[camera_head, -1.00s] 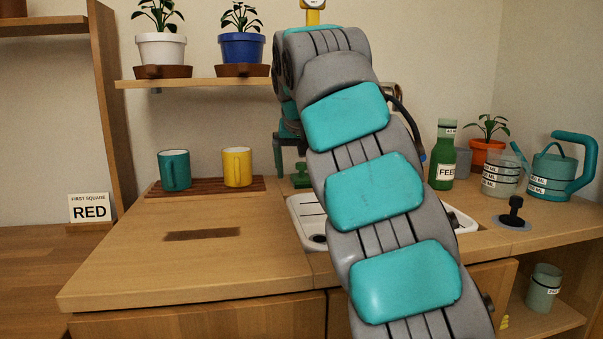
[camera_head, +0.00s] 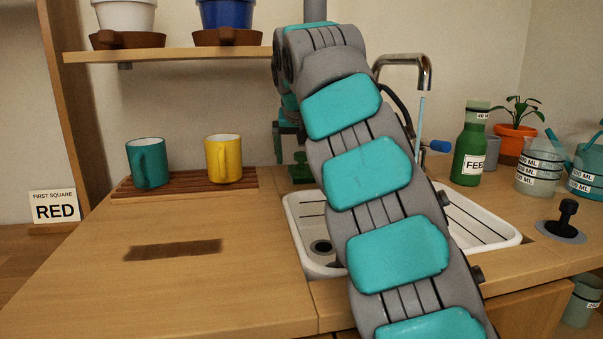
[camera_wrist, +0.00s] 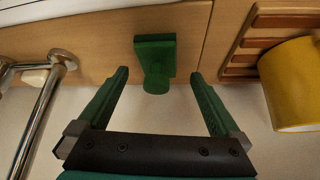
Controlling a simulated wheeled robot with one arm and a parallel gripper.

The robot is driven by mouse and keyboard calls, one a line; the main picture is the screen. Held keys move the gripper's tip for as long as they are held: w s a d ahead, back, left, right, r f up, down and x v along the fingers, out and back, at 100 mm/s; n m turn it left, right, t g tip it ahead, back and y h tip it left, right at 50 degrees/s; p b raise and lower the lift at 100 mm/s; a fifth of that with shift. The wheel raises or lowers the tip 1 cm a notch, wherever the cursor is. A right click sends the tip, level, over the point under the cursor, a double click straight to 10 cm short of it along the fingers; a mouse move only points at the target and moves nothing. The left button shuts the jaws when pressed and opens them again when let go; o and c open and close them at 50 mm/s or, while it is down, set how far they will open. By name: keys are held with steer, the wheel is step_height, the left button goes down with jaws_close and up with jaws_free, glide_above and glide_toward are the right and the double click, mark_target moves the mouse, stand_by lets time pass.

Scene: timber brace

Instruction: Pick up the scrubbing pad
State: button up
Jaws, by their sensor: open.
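The scrubbing pad, a green block with a rounded knob, stands on the wooden counter behind the sink. In the wrist view the pad (camera_wrist: 154,50) lies between and just beyond my gripper's two green fingers. My gripper (camera_wrist: 160,76) is open and empty, with a gap to the pad on both sides. In the head view the pad (camera_head: 301,169) shows at the back of the counter, just left of my arm, beside my gripper (camera_head: 291,158). My arm hides part of the sink and the gripper there.
A slatted rack (camera_head: 190,182) holds a teal mug (camera_head: 147,163) and a yellow mug (camera_head: 223,158) left of the pad. The sink (camera_head: 478,221) and tap (camera_head: 408,61) are to the right. A green bottle (camera_head: 469,143) stands further right. The left counter is mostly clear.

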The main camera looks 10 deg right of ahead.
mark_target(301, 159)
steer(key=x, duration=0.3)
steer(key=shift+w+d+f, duration=0.1)
steer(key=shift+d+f, duration=0.1)
steer(key=shift+f, duration=0.05)
steer(key=shift+c, duration=0.4)
steer(key=c, duration=1.2)
steer(key=shift+r, duration=0.15)
steer(key=shift+c, duration=0.2)
steer(key=shift+r+p, duration=0.65)
steer(key=shift+r, duration=0.1)
steer(key=s+a+b, duration=0.1)
steer(key=s+b, duration=0.1)
steer(key=s, duration=0.2)
steer(key=s+a+b, duration=0.1)
steer(key=s+b, duration=0.2)
steer(key=s, duration=0.1)
steer(key=s+b, duration=0.3)
steer(key=s, duration=0.2)
steer(key=shift+a+f, duration=0.35)
steer(key=shift+a, duration=0.05)
step_height(301, 159, up, 14)
steer(key=p, duration=1.2)
steer(key=shift+w+d+p, duration=0.1)
steer(key=shift+w+p, duration=0.05)
steer(key=shift+p, duration=0.2)
